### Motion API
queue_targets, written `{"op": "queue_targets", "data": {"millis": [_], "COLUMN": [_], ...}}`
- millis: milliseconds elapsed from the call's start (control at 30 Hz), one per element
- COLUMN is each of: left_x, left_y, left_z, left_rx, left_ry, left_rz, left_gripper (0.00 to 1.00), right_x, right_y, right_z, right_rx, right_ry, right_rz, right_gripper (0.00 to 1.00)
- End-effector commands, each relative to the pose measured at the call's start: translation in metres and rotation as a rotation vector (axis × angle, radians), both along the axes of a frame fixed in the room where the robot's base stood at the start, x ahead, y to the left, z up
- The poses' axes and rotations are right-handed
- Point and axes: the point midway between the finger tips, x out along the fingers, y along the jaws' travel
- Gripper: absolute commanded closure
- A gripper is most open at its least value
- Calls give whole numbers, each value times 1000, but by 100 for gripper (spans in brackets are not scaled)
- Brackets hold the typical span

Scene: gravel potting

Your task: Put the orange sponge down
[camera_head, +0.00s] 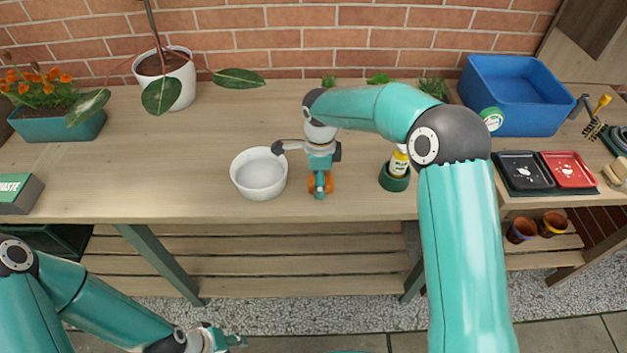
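The orange sponge (329,183) is near the front edge of the wooden table, just right of the white bowl (258,175). My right gripper (320,189) points down over it, with orange showing on both sides of its fingers. It appears shut on the sponge and hides the sponge's middle. I cannot tell whether the sponge touches the tabletop or is held slightly above it. My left gripper (236,341) is low in front of the table at the bottom of the view, away from the sponge. Its fingers are too small to read.
A bottle in a green holder (394,179) stands right of the sponge. A blue tub (513,95), black tray (523,171) and red tray (568,169) are farther right. A potted plant (167,77) stands at the back left.

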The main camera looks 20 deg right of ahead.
Motion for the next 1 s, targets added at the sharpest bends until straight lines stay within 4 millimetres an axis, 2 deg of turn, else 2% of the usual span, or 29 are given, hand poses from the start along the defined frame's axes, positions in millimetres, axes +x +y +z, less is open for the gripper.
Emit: {"op": "queue_targets", "data": {"millis": [533, 700, 1000], "left_x": [0, 0, 0], "left_y": [0, 0, 0], "left_z": [-3, -2, -2], "left_rx": [0, 0, 0], "left_ry": [1, 1, 1], "left_rz": [0, 0, 0], "left_gripper": [60, 60, 60], "right_x": [0, 0, 0], "right_y": [0, 0, 0], "right_z": [99, 113, 115], "right_rx": [2, 0, 1], "right_ry": [-4, -2, 0], "right_rz": [1, 1, 0], "right_gripper": [32, 32, 32]}}
